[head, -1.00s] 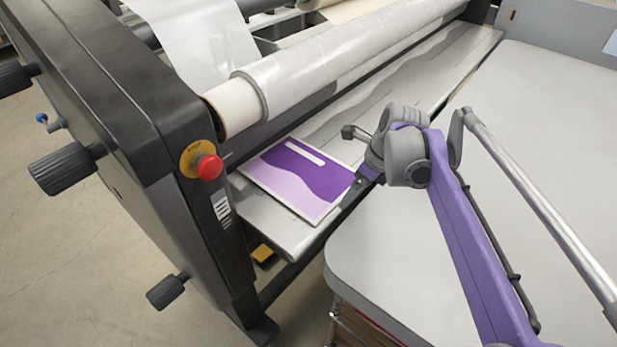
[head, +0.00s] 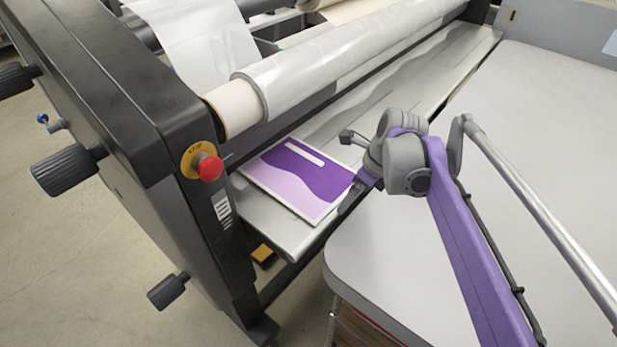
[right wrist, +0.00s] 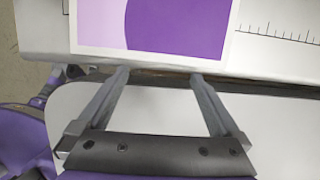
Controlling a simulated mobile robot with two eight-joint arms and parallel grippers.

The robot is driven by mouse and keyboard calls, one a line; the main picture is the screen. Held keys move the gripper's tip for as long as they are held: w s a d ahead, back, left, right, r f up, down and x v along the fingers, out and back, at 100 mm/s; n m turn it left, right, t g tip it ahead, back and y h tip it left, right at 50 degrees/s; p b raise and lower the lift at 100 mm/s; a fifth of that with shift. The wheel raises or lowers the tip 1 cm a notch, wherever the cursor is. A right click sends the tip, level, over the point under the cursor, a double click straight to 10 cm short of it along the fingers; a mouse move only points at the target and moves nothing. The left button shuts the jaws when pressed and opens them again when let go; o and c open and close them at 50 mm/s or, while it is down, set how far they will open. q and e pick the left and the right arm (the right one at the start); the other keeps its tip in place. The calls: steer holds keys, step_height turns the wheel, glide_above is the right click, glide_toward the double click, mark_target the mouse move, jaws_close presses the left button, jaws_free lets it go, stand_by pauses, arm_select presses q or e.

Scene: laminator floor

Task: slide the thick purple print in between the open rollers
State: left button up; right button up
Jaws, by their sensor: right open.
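The thick purple print (head: 298,180) lies flat on the laminator's feed table (head: 268,226), near its left end, in front of the film-wrapped roller (head: 330,62). It has a white border and a light purple wave. In the right wrist view the print (right wrist: 150,28) lies just beyond my fingertips. My right gripper (head: 350,198) is at the print's right edge. In the right wrist view the gripper (right wrist: 158,75) is open, its two fingers apart with nothing between them. The gap between the rollers is hidden. My left gripper is out of view.
A red stop button (head: 209,167) sits on the black end housing (head: 110,110) at left. A grey-topped cart (head: 400,270) stands in front of the feed table with a narrow gap between. The feed table right of the print is clear.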

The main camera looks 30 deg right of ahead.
mark_target(330, 191)
steer(key=shift+w+a, duration=0.3)
steer(key=shift+w, duration=0.4)
steer(key=shift+w+a, duration=0.25)
steer(key=shift+w, duration=0.4)
steer(key=shift+s+d, duration=0.1)
steer(key=shift+s, duration=0.15)
stand_by(0.6)
steer(key=shift+s+a, duration=0.15)
steer(key=shift+a, duration=0.4)
steer(key=shift+w+a, duration=0.2)
steer(key=shift+w, duration=0.5)
steer(key=shift+w+a, duration=0.2)
steer(key=shift+w, duration=0.55)
steer(key=shift+w+a, duration=0.2)
steer(key=shift+w, duration=0.5)
steer(key=shift+s+d+p, duration=0.15)
steer(key=shift+s+p, duration=0.25)
steer(key=shift+s, duration=0.2)
stand_by(0.7)
steer(key=shift+r, duration=0.1)
steer(key=shift+p+v, duration=2.4)
steer(key=shift+v, duration=0.7)
steer(key=shift+s, duration=0.1)
